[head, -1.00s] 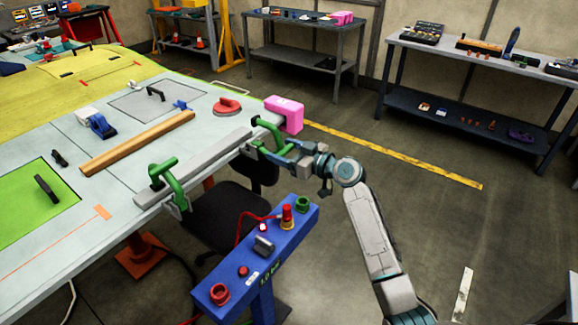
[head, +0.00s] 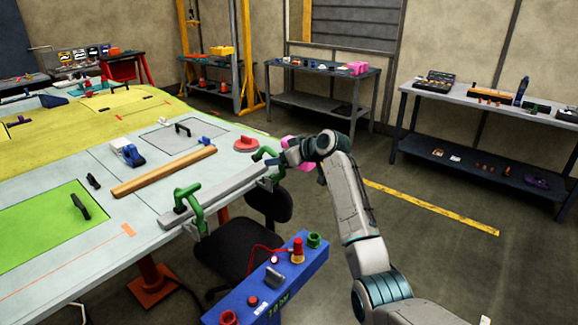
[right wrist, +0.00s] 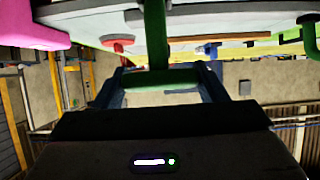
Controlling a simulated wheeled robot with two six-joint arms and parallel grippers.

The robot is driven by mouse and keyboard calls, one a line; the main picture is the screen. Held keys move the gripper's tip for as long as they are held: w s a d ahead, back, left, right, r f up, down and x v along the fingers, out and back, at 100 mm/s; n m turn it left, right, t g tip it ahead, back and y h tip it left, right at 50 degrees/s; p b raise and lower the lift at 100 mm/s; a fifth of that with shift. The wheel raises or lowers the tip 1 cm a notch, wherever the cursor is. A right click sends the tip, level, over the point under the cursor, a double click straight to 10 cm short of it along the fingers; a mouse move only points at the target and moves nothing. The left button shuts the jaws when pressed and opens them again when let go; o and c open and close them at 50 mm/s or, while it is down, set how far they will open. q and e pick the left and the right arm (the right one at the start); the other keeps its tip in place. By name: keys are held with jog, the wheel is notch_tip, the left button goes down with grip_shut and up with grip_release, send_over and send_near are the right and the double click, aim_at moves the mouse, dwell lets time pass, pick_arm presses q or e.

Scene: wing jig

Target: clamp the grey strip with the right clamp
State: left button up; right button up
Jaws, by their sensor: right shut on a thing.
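The grey strip (head: 228,195) lies along the near edge of the pale bench. The green right clamp (head: 264,154) stands at its far end, and a similar green left clamp (head: 195,211) at its near end. My right gripper (head: 276,162) is at the right clamp. In the right wrist view the green clamp handle (right wrist: 158,80) lies between the fingers (right wrist: 160,87), which are shut on it. My gripper and arm partly hide the clamp, and I cannot tell whether its tip presses on the strip. My left gripper is out of view.
A wooden bar (head: 165,172) and a red suction cup (head: 246,144) lie on the bench. A pink block (head: 305,167) is partly behind my right arm. A blue control stand (head: 270,283) and black chair (head: 240,243) stand in front of the bench.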

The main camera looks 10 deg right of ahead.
aim_at(268, 147)
jog(key=shift+w+a+r+g+h+p, duration=0.25)
jog(key=shift+w+a+r+p, duration=0.15)
jog(key=shift+w+a, duration=0.15)
jog(key=shift+w+a+r+g+h+p, duration=0.15)
jog(key=shift+w+a+r+g+p, duration=0.1)
jog(key=shift+w+a+r+p, duration=0.25)
jog(key=shift+w+a+f+g+h+p, duration=0.25)
jog(key=shift+w+a+g+h, duration=0.1)
jog(key=shift+w+g, duration=0.15)
jog(key=shift+w+a+f+g+h+p, duration=0.1)
jog(key=shift+w+a+g+h+p, duration=0.1)
jog(key=shift+w+g+h, duration=0.2)
jog(key=shift+w+a+f+g+h, duration=0.2)
jog(key=shift+w+f+g+h, duration=0.1)
jog(key=shift+w+g, duration=0.1)
jog(key=shift+f, duration=0.1)
jog(key=o, duration=1.4)
jog(key=b+v, duration=0.3)
jog(key=v, duration=0.6)
jog(key=shift+d+b, duration=0.1)
jog(key=shift+b, duration=0.2)
jog(key=shift+v, duration=0.85)
